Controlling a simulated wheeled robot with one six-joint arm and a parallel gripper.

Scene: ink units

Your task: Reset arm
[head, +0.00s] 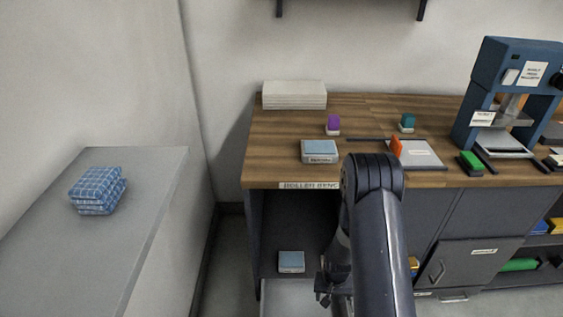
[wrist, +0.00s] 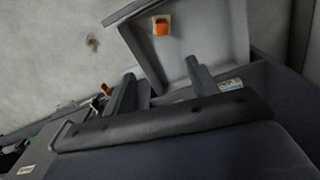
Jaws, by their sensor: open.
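My dark arm reaches down in front of the bench in the head view, and part of my gripper (head: 323,287) shows low beside it, at the bench's open front. In the wrist view my gripper (wrist: 160,83) has its two grey fingers apart, with nothing between them. Beyond the fingers is a grey open drawer or tray (wrist: 205,45) with an orange block on a pale base (wrist: 161,27) in it. The arm hides part of the bench front in the head view.
The wooden bench (head: 275,150) holds white sheets (head: 294,95), a blue-topped box (head: 319,151), a purple block (head: 333,125), a teal block (head: 407,122), an orange piece (head: 396,146) and a blue press (head: 487,85). Folded blue cloths (head: 97,190) lie on a grey table (head: 150,215) at left.

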